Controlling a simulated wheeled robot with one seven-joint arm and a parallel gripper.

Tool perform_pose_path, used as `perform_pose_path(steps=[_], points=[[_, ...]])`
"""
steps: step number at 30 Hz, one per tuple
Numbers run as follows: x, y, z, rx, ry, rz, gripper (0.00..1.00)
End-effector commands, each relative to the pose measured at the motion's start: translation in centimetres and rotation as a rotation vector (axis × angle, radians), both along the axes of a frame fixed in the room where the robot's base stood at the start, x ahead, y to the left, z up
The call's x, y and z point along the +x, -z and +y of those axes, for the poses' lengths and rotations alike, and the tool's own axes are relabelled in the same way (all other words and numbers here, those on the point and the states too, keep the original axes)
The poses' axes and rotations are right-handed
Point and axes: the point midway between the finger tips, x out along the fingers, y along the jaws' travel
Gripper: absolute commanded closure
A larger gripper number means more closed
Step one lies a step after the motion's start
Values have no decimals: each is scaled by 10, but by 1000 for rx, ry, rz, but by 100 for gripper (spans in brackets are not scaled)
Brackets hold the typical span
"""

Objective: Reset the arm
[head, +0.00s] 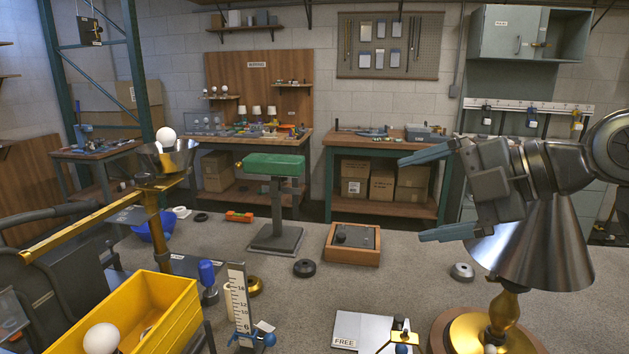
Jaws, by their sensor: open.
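My gripper (432,194) is at the right in the head view, reaching in from the right edge. Its two fingers point left and stand wide apart, with nothing between them. It is above the grey tabletop (400,290). A lamp with a metal cone shade (555,250) and a round brass-and-wood base (465,330) stands below and behind my gripper. My gripper overlaps the shade's upper part in the picture; I cannot tell whether they touch.
A yellow bin (165,300) holding a white bulb (101,338) stands front left. A brass arm (100,218) with a cup and bulb rises behind it. A green-topped stand (274,165) and a wooden box (352,257) are mid-table. The tabletop between box and lamp is mostly clear.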

Motion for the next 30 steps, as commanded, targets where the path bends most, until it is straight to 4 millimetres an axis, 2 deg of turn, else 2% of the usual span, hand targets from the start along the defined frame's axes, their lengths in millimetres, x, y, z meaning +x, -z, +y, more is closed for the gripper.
perform_pose_path(steps=[1,6,11,17,23,30], points=[[0,7,11,83,34,18,2],[1,25,32,343,179,84,2],[-5,49,44,575,320,165,2],[-23,88,49,830,502,276,2],[-56,136,45,1043,694,380,2],[-118,195,33,1228,924,472,2]])
